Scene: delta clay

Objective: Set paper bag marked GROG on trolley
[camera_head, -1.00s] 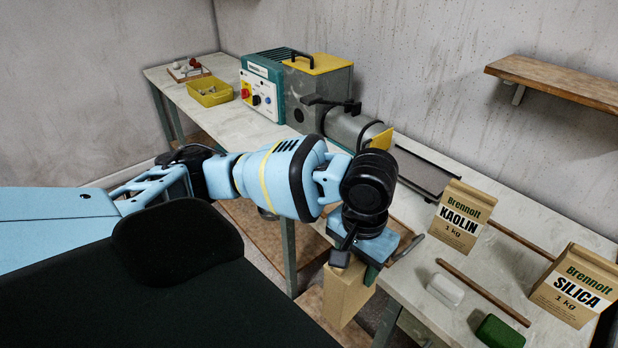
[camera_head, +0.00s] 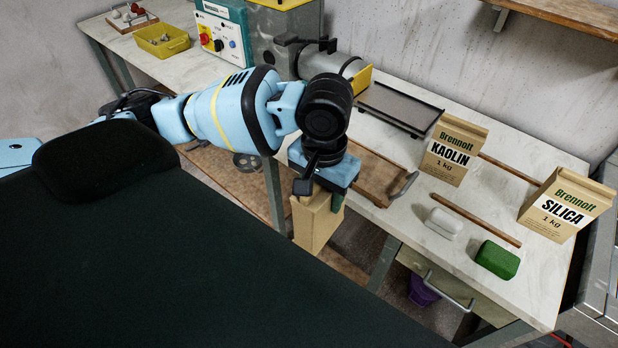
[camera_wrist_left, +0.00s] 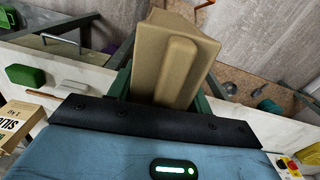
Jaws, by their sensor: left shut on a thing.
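My left gripper (camera_head: 319,190) is shut on a tan paper bag (camera_head: 315,222) and holds it in front of the bench's front edge, clear of the bench top. In the left wrist view the bag (camera_wrist_left: 170,62) sits between the green fingers. No print shows on its visible faces, so I cannot read GROG on it. A grey metal frame (camera_head: 598,300) is partly in view at the right edge; it may be the trolley, but most of it is cut off. My right gripper is not in view.
The bench (camera_head: 400,219) carries a KAOLIN bag (camera_head: 452,150), a SILICA bag (camera_head: 566,204), a green block (camera_head: 497,260), a white block (camera_head: 443,223), wooden rods and a wooden board (camera_head: 370,172). A drawer (camera_head: 450,290) with a handle is under the bench's right part.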

